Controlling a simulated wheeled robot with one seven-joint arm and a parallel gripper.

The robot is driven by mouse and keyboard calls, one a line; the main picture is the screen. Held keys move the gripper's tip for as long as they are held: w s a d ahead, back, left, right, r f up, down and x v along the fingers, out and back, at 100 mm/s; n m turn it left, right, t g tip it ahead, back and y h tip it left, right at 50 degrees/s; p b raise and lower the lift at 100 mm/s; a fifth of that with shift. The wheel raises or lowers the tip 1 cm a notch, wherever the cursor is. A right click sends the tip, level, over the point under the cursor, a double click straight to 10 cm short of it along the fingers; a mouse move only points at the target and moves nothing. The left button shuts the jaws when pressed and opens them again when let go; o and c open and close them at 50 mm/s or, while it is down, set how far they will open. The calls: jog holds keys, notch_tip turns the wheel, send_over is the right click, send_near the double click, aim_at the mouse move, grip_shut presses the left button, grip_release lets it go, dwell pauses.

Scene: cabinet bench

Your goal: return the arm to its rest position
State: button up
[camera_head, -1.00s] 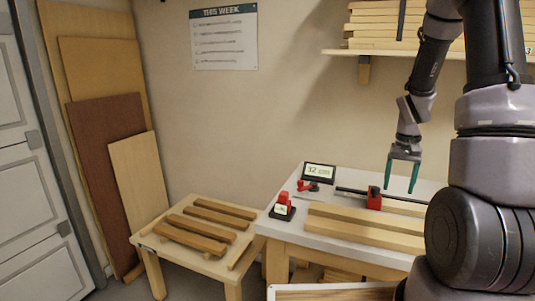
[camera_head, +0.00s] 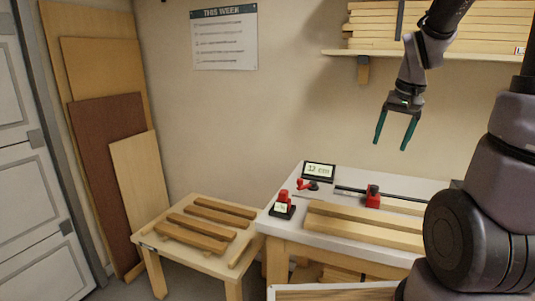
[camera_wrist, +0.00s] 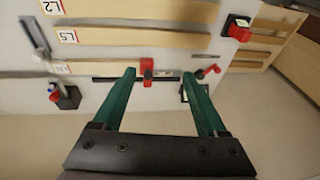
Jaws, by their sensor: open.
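My gripper (camera_head: 393,129) is open and empty, with two green fingers set apart. In the head view it hangs in the air above the white-topped bench (camera_head: 335,222), in front of the wall and below the shelf. In the wrist view, its fingers (camera_wrist: 162,95) reach out over the bench, with nothing between them but a view of the red clamp block (camera_wrist: 146,72) on a dark bar. My arm comes down from the upper right of the head view.
The bench carries a small display (camera_head: 319,171), a red-and-black device (camera_head: 282,206) and light boards (camera_head: 365,226). A low table (camera_head: 191,255) at left holds several brown strips. A shelf (camera_head: 425,53) with stacked boards is close to my arm. Panels (camera_head: 107,140) lean at left.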

jog(key=s+a+r+t, duration=0.2)
jog(key=s+a+r, duration=0.2)
jog(key=s+r, duration=0.2)
jog(key=s+a+r+t+y, duration=0.1)
jog(key=s+a+r+t, duration=0.1)
jog(key=s+a+r, duration=0.2)
jog(key=s+r, duration=0.2)
jog(key=s, duration=0.1)
dwell(0.7)
